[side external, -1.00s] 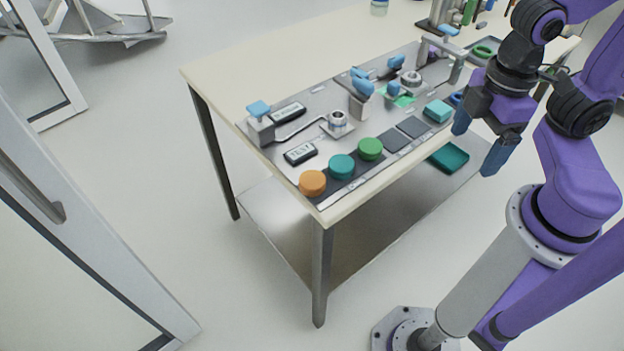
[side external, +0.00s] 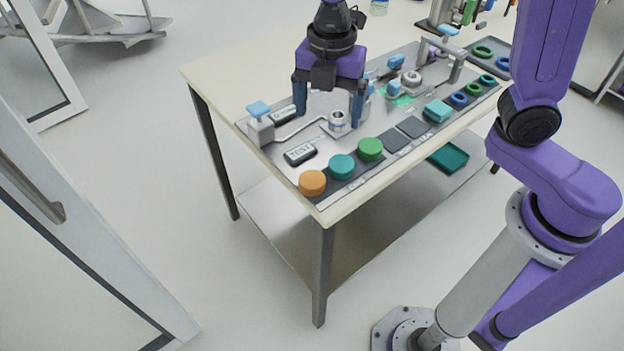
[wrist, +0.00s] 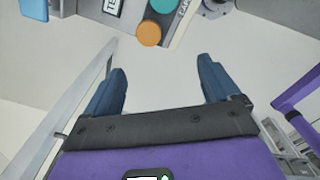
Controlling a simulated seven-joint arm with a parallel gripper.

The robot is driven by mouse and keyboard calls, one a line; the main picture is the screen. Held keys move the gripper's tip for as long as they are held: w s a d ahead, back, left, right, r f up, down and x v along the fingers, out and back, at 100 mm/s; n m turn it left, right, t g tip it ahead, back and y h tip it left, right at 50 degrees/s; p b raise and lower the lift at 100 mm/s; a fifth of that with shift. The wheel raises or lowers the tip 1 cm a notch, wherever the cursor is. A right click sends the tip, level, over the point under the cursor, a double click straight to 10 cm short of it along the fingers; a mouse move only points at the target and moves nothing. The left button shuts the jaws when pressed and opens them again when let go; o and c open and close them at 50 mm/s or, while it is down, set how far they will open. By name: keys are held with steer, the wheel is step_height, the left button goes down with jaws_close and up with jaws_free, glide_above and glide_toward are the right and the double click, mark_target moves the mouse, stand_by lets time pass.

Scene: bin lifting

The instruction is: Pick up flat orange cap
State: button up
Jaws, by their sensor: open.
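The flat orange cap (side external: 312,182) lies on a dark strip at the near left corner of the table, left of a teal cap (side external: 341,166) and a green cap (side external: 370,149). My gripper (side external: 328,122) is open and empty, fingers pointing down, above the board behind the caps. In the wrist view the orange cap (wrist: 149,33) shows at the top, beyond and between my two spread blue fingers (wrist: 162,88). The teal cap (wrist: 163,4) is cut by the top edge there.
A block labelled TEST (side external: 300,153) lies close behind the orange cap. A metal fixture with a blue knob (side external: 259,110) stands at the left, and a round metal post (side external: 338,119) near my right finger. The table's front edge (side external: 380,177) is just before the caps.

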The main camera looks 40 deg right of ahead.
steer(key=w+n, duration=0.1)
steer(key=w, duration=0.1)
glide_above(312, 179)
steer(key=f, duration=1.2)
steer(key=shift+s+d, duration=0.1)
steer(key=shift+d, duration=0.3)
steer(key=shift+a+f, duration=0.2)
steer(key=shift+f, duration=1.2)
steer(key=shift+a+f, duration=0.15)
steer(key=shift+f, duration=1.25)
steer(key=shift+c, duration=0.3)
steer(key=c, duration=1.1)
